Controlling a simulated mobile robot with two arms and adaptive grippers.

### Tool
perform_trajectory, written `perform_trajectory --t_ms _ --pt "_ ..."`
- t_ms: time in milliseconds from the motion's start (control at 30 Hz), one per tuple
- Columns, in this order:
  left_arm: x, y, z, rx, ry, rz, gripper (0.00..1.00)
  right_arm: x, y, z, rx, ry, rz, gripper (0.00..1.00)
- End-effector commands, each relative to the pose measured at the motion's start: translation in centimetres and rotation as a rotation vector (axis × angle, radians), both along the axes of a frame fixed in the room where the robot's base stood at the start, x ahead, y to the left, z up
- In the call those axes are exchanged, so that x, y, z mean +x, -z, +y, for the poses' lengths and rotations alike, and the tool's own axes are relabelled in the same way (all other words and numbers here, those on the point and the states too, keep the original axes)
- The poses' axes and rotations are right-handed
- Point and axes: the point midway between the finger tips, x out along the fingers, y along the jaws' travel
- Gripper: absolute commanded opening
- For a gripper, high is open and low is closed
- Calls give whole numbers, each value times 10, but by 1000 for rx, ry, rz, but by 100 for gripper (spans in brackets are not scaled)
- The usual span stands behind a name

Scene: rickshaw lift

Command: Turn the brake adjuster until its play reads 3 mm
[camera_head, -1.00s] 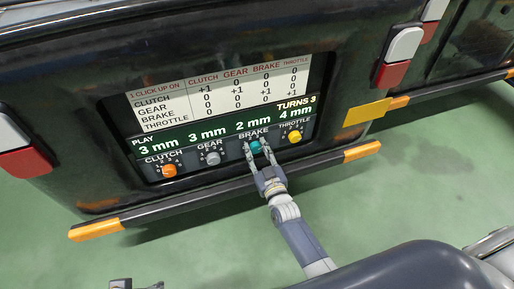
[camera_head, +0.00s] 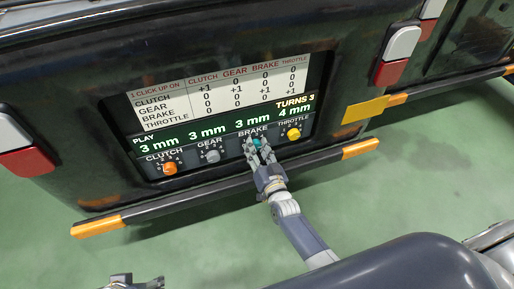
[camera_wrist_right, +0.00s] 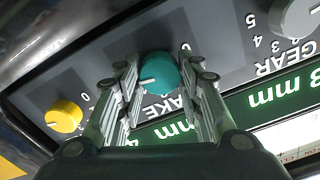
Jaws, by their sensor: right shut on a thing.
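The teal brake adjuster knob (camera_head: 257,144) sits on the panel under the label BRAKE. The display (camera_head: 222,129) reads 3 mm for brake play, 3 mm for clutch, 3 mm for gear and 4 mm for throttle, with TURNS 3. My right gripper (camera_head: 258,148) is shut on the brake knob. In the right wrist view the teal knob (camera_wrist_right: 160,72) sits between the two fingers, its white pointer mark visible. My left gripper (camera_head: 135,283) shows only in part at the bottom edge, away from the panel; its opening cannot be made out.
The orange clutch knob (camera_head: 170,168), grey gear knob (camera_head: 212,156) and yellow throttle knob (camera_head: 293,133) flank the brake knob. A chart (camera_head: 220,91) is above the display. A dark bumper bar with orange ends (camera_head: 97,227) runs below. Green floor is open beneath.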

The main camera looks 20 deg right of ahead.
Motion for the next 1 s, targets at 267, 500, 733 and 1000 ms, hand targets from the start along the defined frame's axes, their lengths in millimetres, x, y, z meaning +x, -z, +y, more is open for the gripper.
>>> perform_trajectory --t_ms 267,500,733,1000 --pt "0 0 0 0 0 0 54 0 1 0 5 1 1 10" --pt "0 0 0 0 0 0 54 0 0 0 4 1 1 54" --pt "0 0 0 -1 -1 0 54 -1 0 0 3 1 1 54" --pt "0 0 0 -1 -1 0 54 -34 2 -1 3 1 4 54"
